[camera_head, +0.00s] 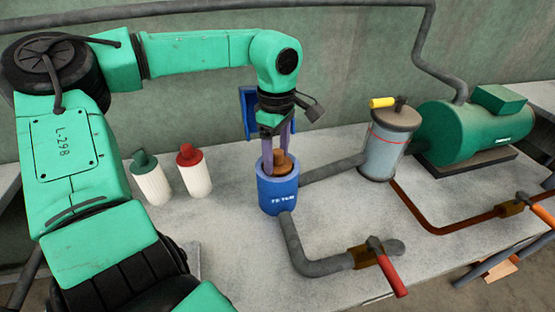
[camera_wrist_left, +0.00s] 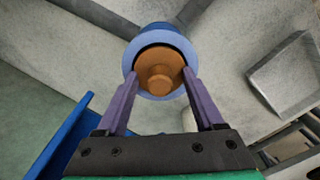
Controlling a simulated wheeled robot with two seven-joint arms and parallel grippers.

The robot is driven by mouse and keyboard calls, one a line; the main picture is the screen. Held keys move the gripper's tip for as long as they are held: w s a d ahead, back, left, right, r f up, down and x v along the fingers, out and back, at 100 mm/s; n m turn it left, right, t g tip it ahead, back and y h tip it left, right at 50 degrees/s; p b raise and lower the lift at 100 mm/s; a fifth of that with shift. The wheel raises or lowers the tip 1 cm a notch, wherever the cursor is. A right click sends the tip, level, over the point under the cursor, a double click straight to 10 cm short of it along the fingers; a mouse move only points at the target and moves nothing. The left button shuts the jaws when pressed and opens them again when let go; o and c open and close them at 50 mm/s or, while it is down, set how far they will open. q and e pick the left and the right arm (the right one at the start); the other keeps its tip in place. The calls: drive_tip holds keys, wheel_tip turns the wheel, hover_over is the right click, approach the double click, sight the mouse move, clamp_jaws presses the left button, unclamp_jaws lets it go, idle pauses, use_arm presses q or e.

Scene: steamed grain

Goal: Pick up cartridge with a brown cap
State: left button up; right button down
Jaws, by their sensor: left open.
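The cartridge with a brown cap (camera_head: 283,162) sits inside a blue cylindrical holder (camera_head: 278,194). Only its cap shows; the body is hidden in the holder. The cap also shows in the left wrist view (camera_wrist_left: 160,72), inside the holder's rim (camera_wrist_left: 133,57). My left gripper (camera_head: 275,160) points down over the holder. Its two purple fingers are open, with the tips at the holder's mouth on either side of the cap. In the left wrist view (camera_wrist_left: 161,88) small gaps seem to remain between fingers and cap; contact is hard to tell. My right gripper is not in view.
Two white cartridges stand left of the holder, one with a green cap (camera_head: 145,164), one with a red cap (camera_head: 190,157). Grey pipes join the holder. A grey canister (camera_head: 387,145), a green tank (camera_head: 460,132) and a red-handled valve (camera_head: 390,272) are to the right.

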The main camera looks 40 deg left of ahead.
use_arm(q)
clamp_jaws()
drive_tip(key=shift+r, duration=0.1)
idle(1.2)
